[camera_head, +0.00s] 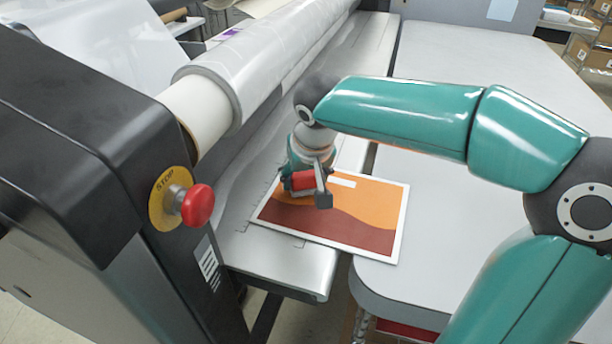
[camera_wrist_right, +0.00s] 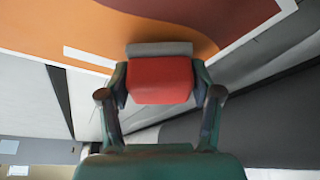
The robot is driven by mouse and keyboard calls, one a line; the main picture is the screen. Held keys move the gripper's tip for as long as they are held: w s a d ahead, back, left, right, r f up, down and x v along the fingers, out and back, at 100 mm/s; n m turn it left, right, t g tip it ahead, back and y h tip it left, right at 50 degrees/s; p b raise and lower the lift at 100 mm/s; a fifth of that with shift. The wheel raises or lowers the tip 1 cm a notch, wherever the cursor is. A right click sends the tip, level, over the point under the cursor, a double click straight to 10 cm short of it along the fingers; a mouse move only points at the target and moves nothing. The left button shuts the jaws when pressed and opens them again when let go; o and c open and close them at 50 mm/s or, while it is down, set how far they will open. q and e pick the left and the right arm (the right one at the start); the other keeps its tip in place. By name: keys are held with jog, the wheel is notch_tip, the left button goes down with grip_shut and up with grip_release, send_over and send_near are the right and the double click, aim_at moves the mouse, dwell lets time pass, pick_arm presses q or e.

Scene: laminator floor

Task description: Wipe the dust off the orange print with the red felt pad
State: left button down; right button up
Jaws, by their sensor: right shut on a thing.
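The orange print (camera_head: 365,205) has an orange upper part, a dark red-brown lower part and a white border. It lies across the laminator's front ledge and the pale table. My right gripper (camera_head: 308,184) is over the print's upper left part. It is shut on the red felt pad (camera_wrist_right: 160,80), a red block with a grey layer along one side. The pad is close to the print (camera_wrist_right: 150,30) in the right wrist view; I cannot tell whether it touches. A white strip (camera_head: 343,182) shows near the print's top edge. I cannot make out dust. My left gripper is not in view.
The laminator's film roll (camera_head: 255,75) runs along the back left. A red stop button (camera_head: 197,205) sticks out of the black side housing at the left. The pale table (camera_head: 440,270) is clear right of the print. Cardboard boxes (camera_head: 590,50) stand far right.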

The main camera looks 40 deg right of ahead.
jog(key=shift+r+p, duration=1.75)
jog(key=shift+r, duration=0.85)
jog(key=shift+r+p, duration=1.15)
jog(key=shift+r, duration=0.3)
